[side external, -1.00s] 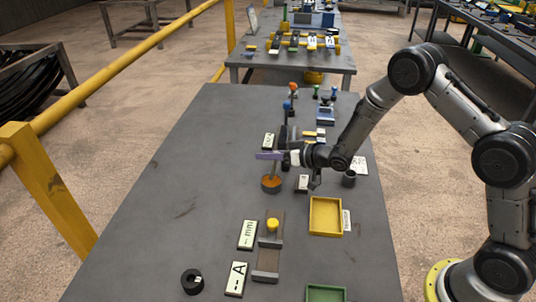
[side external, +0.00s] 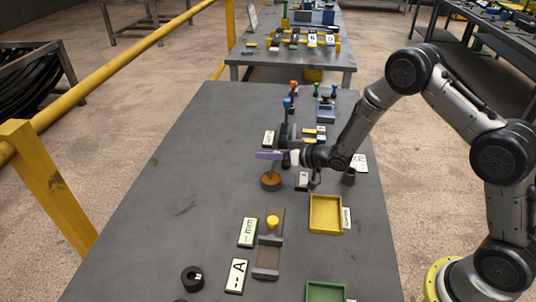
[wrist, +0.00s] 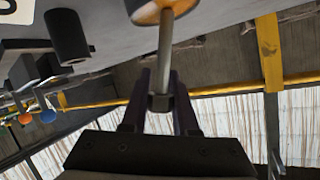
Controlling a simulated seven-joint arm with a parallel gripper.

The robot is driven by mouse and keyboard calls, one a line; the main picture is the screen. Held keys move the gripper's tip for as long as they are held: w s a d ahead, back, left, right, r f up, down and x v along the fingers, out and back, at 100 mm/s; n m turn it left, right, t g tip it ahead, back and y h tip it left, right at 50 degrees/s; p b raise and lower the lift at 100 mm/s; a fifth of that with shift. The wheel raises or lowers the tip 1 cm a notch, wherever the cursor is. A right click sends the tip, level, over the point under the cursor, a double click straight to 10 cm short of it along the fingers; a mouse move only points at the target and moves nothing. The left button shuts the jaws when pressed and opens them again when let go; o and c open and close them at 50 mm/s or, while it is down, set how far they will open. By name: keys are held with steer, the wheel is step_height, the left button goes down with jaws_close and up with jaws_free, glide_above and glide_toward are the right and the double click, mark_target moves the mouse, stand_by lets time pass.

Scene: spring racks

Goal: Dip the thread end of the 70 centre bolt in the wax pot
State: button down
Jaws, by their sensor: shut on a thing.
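My gripper (side external: 270,155) is shut on the centre bolt (side external: 273,169), a slim grey rod, above the left-middle of the bench. The bolt hangs down from the purple jaws, close to upright. Its lower end meets the orange face of the round dark wax pot (side external: 270,182). In the wrist view, the bolt (wrist: 165,50) runs from between my jaws to the orange wax of the pot (wrist: 150,14). Its tip overlaps the orange, but I cannot tell how deep it sits.
A yellow tray (side external: 342,214) and a green tray (side external: 310,286) lie nearer the camera. A grey fixture with a yellow knob (side external: 273,221), label plates (side external: 247,233) and a black ring (side external: 192,279) stand left of them. Coloured-knob parts (side external: 293,85) stand farther back. The bench's left side is clear.

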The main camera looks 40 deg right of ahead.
steer(key=shift+f, duration=0.1)
step_height(320, 180, up, 7)
stand_by(1.0)
stand_by(0.4)
